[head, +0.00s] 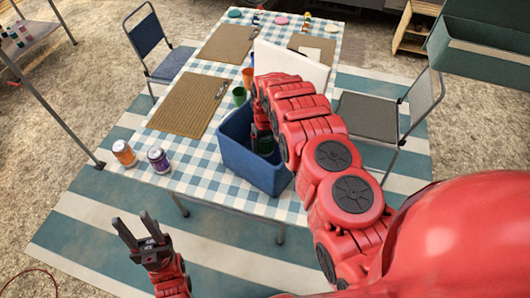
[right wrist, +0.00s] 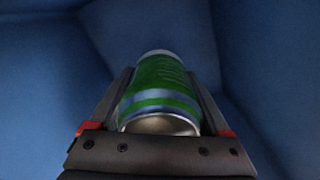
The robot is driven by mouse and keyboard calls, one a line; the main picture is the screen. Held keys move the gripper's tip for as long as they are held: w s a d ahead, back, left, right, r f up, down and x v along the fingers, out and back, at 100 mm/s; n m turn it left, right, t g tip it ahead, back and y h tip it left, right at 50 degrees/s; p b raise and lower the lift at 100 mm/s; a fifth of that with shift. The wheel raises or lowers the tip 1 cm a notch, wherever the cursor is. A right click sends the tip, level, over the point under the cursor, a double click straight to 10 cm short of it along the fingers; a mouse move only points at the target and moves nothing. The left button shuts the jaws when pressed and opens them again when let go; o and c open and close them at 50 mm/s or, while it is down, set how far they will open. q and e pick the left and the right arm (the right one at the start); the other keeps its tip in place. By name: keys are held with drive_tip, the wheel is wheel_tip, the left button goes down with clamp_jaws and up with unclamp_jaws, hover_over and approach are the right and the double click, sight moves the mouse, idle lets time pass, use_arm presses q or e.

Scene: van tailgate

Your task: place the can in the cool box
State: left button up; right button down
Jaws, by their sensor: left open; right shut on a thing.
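The blue cool box (head: 240,165) stands on the checked table, with its white lid (head: 290,62) raised at the back. My right arm reaches over the box, and my right gripper (head: 262,142) is down inside it. In the right wrist view the right gripper (right wrist: 162,110) is shut on a green and silver can (right wrist: 160,85), with the blue walls of the box around it. I cannot tell whether the can touches the box floor. My left gripper (head: 140,232) is open and empty, in front of the table and away from the box.
An orange-labelled jar (head: 124,153) and a purple-labelled jar (head: 159,160) stand at the table's front left corner. Chairs flank the table (head: 205,165).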

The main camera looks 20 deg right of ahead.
drive_tip(key=shift+f, duration=1.2)
drive_tip(key=shift+f+b, duration=0.3)
drive_tip(key=shift+f, duration=1.15)
unclamp_jaws()
drive_tip(key=shift+f, duration=0.1)
